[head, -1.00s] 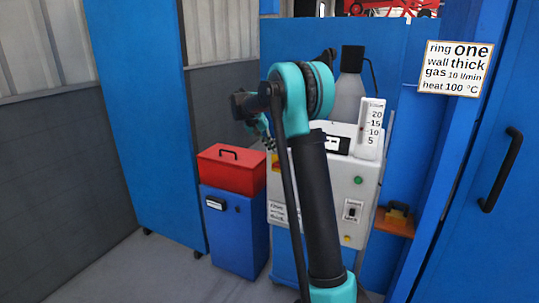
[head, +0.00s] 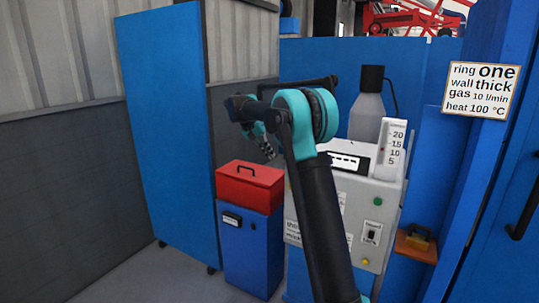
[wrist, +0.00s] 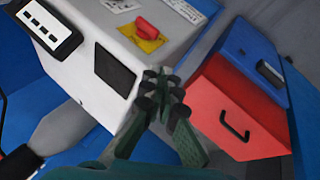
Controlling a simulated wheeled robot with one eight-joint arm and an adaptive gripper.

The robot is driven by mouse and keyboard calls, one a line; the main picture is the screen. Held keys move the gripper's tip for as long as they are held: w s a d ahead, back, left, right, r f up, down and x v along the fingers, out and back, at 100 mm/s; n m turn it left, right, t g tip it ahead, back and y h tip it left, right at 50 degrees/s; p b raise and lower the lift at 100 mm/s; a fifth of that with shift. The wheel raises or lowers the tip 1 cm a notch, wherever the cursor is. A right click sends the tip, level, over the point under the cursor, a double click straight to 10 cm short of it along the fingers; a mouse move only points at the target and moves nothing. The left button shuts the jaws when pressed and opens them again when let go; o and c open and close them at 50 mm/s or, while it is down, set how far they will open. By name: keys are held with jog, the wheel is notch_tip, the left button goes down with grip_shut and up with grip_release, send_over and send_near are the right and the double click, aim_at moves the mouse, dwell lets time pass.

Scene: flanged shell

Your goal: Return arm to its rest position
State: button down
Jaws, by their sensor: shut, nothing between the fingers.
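My gripper (head: 266,147) is at the end of my teal and black arm, which is folded at the elbow in the head view. It hangs in the air above and behind the red box. In the wrist view my gripper (wrist: 168,100) has its fingers together with nothing between them. The grey-white machine (wrist: 90,70) lies left of the fingers there and the red box (wrist: 235,115) lies right of them. The fingers look apart from both.
The red box (head: 250,187) sits on a blue cabinet (head: 252,250). The machine (head: 345,205) stands right of it, partly hidden by my arm, with a grey bottle (head: 367,110) behind. A sign (head: 482,89) hangs at right. Floor (head: 150,270) at lower left is clear.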

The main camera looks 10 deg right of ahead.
jog(key=s+d+f+n+t+y, duration=0.1)
jog(key=s+f, duration=0.6)
jog(key=s, duration=0.7)
jog(key=s+d+f+n+t+y, duration=0.1)
jog(key=s+d+f+y, duration=0.2)
jog(key=s+f, duration=0.5)
jog(key=s+d+f+n+t+y, duration=0.1)
jog(key=s+f, duration=0.7)
jog(key=s, duration=1.3)
jog(key=shift+d+f+n+y, duration=0.25)
jog(key=shift+d+n+y, duration=0.15)
jog(key=shift+d+y, duration=0.4)
